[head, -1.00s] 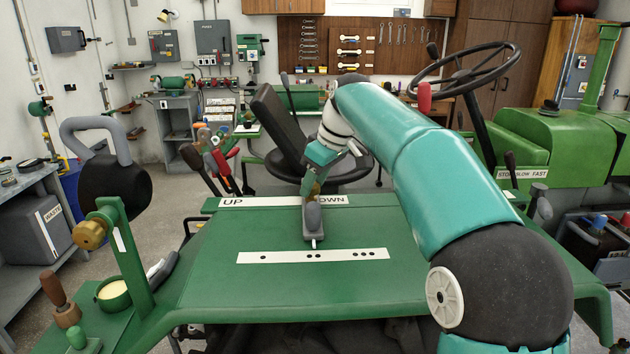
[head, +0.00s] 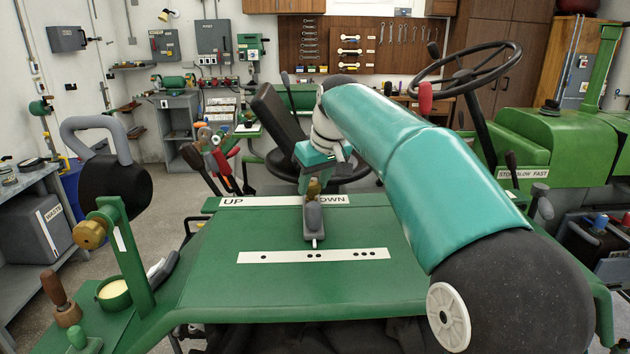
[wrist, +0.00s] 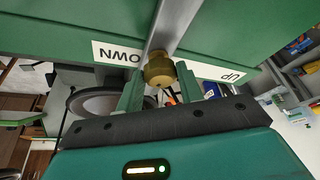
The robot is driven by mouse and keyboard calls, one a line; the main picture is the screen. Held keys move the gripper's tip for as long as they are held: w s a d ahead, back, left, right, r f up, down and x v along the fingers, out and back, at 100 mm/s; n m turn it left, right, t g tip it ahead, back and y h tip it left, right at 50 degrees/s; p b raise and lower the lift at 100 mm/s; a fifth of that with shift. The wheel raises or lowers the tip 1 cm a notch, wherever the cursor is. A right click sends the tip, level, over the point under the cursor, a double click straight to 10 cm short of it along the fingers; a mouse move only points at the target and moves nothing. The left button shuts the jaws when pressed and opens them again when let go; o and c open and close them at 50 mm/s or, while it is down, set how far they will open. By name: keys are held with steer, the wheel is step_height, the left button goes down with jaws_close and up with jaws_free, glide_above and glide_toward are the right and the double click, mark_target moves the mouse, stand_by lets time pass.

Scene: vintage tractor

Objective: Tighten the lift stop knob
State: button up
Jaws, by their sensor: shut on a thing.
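The lift stop knob (head: 314,187) is a small brass knob at the top of a grey stop block (head: 313,218) on the green panel, near the UP/DOWN label (head: 285,201). In the wrist view the knob (wrist: 159,68) sits between the two green fingers of my gripper (wrist: 160,84), which is shut on it. In the head view my gripper (head: 314,176) reaches the knob from behind and above, and its fingertips are small and partly hidden. The block's white pointer is just above the white strip with black dots (head: 313,256), between its left dot and middle dots or near the latter.
A bracket with another brass knob (head: 90,234) and a grey-handled black cylinder (head: 115,187) stands at the left. Levers with red and grey grips (head: 220,160) and a black seat (head: 275,120) are behind the panel. A steering wheel (head: 465,70) rises at the right.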

steer(key=m, duration=0.1)
steer(key=m+h, duration=0.1)
steer(key=m, duration=0.1)
steer(key=shift+s+a+m+t, duration=0.1)
steer(key=shift+a+m+t, duration=0.15)
steer(key=shift+m+t, duration=0.05)
steer(key=m+h, duration=0.1)
steer(key=m, duration=0.2)
steer(key=shift+a+r+m+h, duration=0.1)
steer(key=shift+a+m+h, duration=0.1)
steer(key=shift+m+h, duration=0.15)
steer(key=m, duration=0.1)
steer(key=m+h, duration=0.1)
steer(key=m, duration=0.1)
steer(key=shift+a+m+h, duration=0.2)
steer(key=shift+m+h, duration=0.05)
steer(key=shift+m+g+h, duration=0.4)
steer(key=shift+m+h, duration=0.1)
steer(key=shift+m, duration=1)
steer(key=o, duration=1)
steer(key=shift+r, duration=0.1)
steer(key=v, duration=1.3)
steer(key=shift+a+r, duration=0.15)
steer(key=shift+r, duration=0.1)
